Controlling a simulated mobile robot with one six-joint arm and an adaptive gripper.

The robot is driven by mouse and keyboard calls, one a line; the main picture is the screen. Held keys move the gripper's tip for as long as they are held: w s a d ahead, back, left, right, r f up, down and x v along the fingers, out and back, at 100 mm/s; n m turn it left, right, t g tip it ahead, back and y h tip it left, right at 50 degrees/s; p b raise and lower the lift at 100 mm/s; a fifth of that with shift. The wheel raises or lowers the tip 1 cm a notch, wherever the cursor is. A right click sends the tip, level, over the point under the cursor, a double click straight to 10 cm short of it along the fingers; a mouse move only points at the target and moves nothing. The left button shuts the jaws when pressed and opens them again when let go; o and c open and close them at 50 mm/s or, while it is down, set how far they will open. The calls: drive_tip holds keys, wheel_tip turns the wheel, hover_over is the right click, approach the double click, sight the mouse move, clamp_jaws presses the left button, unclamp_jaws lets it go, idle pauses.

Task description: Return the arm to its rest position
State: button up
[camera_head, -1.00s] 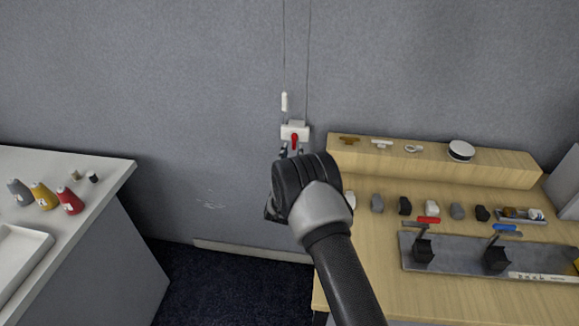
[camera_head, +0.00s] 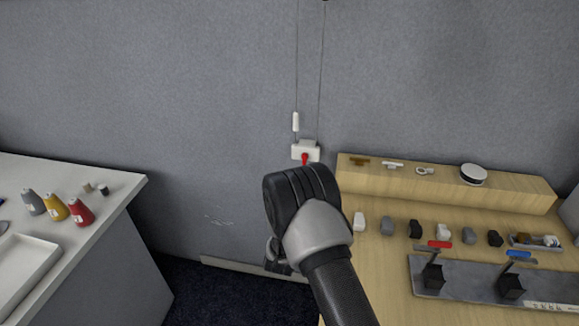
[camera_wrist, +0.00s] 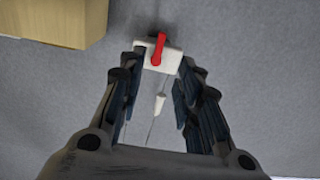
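My gripper shows in the wrist view (camera_wrist: 160,95) with its two dark fingers spread apart and nothing between them. Beyond the fingertips, a white wall box with a red lever (camera_wrist: 159,48) is on the grey wall. In the head view, my dark arm (camera_head: 305,215) reaches up from the bottom, and its wrist hides most of the gripper. The white box (camera_head: 306,152) with its red lever is just above the wrist in the picture. A white pull (camera_head: 295,122) hangs on a cord above the box.
A wooden bench (camera_head: 385,285) stands on the right, with a raised shelf, several small blocks and a grey plate with red and blue handles. A white table (camera_head: 85,240) on the left holds thread cones and a tray (camera_head: 25,262). Dark floor lies between.

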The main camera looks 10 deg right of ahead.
wheel_tip(320, 180, up, 12)
drive_tip(key=a+f+g+y, duration=0.1)
drive_tip(key=a+g+y, duration=0.1)
drive_tip(key=g+y, duration=0.15)
drive_tip(key=s+r+n+g+y, duration=0.2)
drive_tip(key=s+r, duration=0.6)
drive_tip(key=s+d+g, duration=0.2)
drive_tip(key=s+g, duration=0.1)
drive_tip(key=s, duration=1.5)
drive_tip(key=s+d+r+n+g, duration=0.1)
drive_tip(key=s+g, duration=0.3)
drive_tip(key=s, duration=1.5)
drive_tip(key=shift+s+d+r, duration=0.2)
drive_tip(key=shift+d+r, duration=0.1)
drive_tip(key=shift+d, duration=0.6)
